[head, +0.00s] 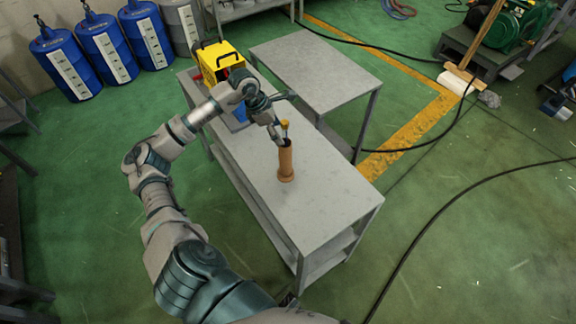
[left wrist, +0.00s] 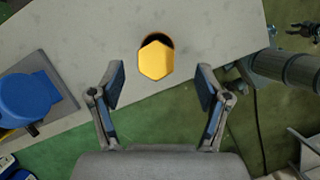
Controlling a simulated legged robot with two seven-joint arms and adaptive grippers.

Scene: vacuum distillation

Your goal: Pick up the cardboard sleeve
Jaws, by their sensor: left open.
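The cardboard sleeve (head: 286,164) is a brown upright tube on the grey bench. A yellow hexagonal-topped piece (head: 284,125) shows at its upper end. In the left wrist view that yellow top (left wrist: 156,62) sits over a dark round opening and hides most of the sleeve. My left gripper (head: 279,131) is at the sleeve's upper end. Its jaws (left wrist: 160,80) are open and empty, with the yellow top seen between and just beyond the fingertips. Contact cannot be told. A small dark claw, probably my right gripper (left wrist: 303,29), shows at the upper right edge; its jaw state is unclear.
The bench (head: 330,205) is clear in front of the sleeve. A yellow device (head: 217,61) and a blue item (head: 238,110) are at its far end. A second grey table (head: 315,70) stands behind. Blue drums (head: 108,48) line the back left. A black cable crosses the floor.

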